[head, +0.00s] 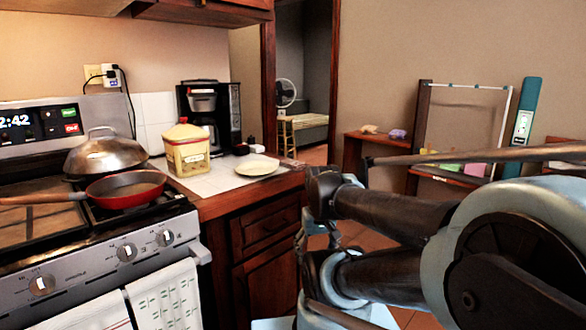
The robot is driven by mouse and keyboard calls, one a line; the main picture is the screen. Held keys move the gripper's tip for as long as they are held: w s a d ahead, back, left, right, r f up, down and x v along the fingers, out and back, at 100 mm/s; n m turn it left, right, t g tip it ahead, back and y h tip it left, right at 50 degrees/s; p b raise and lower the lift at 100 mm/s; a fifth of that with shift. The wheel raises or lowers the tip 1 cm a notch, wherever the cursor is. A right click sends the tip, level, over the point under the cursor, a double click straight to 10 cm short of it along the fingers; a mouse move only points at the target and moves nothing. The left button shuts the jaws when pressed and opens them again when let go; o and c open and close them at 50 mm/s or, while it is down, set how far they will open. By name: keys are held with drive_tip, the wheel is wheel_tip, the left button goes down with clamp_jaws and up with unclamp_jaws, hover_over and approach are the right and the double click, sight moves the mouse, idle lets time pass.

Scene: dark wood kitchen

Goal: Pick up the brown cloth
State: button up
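No cloth that I can clearly tell is brown shows in the head view. A small tan, crumpled-looking thing (369,129) lies on the left end of the wooden shelf by the far wall, too small to identify for sure. My dark and pale-blue arm fills the lower right of the head view, folded, well in front of that shelf. I cannot make out the fingertips of my gripper or whether it holds anything.
A stove (100,240) with a red pan (125,190) and a domed lid (104,155) stands left. White towels (165,297) hang from it. The counter holds a yellow-labelled canister (187,150), a plate (257,167) and a coffee maker (225,115). A purple thing (397,134) lies on the shelf.

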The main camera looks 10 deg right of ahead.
drive_tip(key=w+d+r+n+y, duration=0.2)
drive_tip(key=w+r+n, duration=0.3)
drive_tip(key=w+r, duration=2)
drive_tip(key=w+d+r+n+t, duration=0.1)
drive_tip(key=w+d+r, duration=0.15)
drive_tip(key=w, duration=0.35)
drive_tip(key=w+d+r+n, duration=0.1)
drive_tip(key=w+r, duration=0.2)
drive_tip(key=w, duration=0.3)
hover_over(294, 162)
drive_tip(key=s+d, duration=0.2)
drive_tip(key=shift+y, duration=0.3)
wheel_tip(294, 162, down, 10)
drive_tip(key=shift+s+f, duration=0.15)
drive_tip(key=shift+f, duration=0.1)
drive_tip(key=shift+a+x, duration=0.1)
drive_tip(key=shift+x, duration=1.25)
drive_tip(key=shift+a+x, duration=0.15)
drive_tip(key=shift+x, duration=1.2)
drive_tip(key=shift+s, duration=0.1)
drive_tip(key=shift+c, duration=0.6)
drive_tip(key=c, duration=1)
